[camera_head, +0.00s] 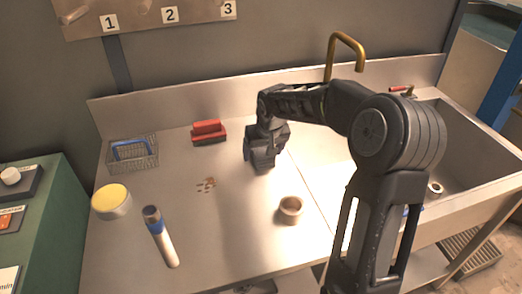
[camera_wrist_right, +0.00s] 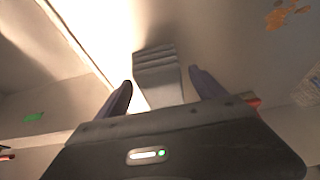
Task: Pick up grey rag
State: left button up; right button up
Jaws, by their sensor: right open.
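A grey, ribbed, folded-looking piece (camera_wrist_right: 156,72), which looks like the grey rag, lies between the fingers in the right wrist view. My right gripper (camera_head: 262,160) is low over the middle of the steel counter in the head view, pointing down. Its two dark fingers (camera_wrist_right: 162,88) are apart on either side of the grey piece in the wrist view, and I cannot tell whether they touch it. In the head view the rag cannot be made out apart from the gripper. My left gripper is not in view.
On the counter (camera_head: 235,235) are a red brush (camera_head: 209,132), a wire basket (camera_head: 134,153), a yellow-topped round container (camera_head: 111,202), a blue-and-white cylinder (camera_head: 161,237) and a small tan cup (camera_head: 291,210). Brown stains (camera_head: 206,185) lie left of the gripper. A sink (camera_head: 455,150) is at right, with a brass faucet (camera_head: 345,50).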

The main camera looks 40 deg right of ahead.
aim_at(263, 150)
jog(key=shift+w+f, duration=0.1)
jog(key=shift+f, duration=0.05)
jog(key=shift+c, duration=0.2)
dwell(0.3)
jog(key=c, duration=1.4)
notch_tip(263, 150, up, 10)
jog(key=shift+r+b, duration=0.1)
jog(key=shift+b, duration=0.25)
jog(key=o, duration=0.8)
jog(key=c, duration=0.6)
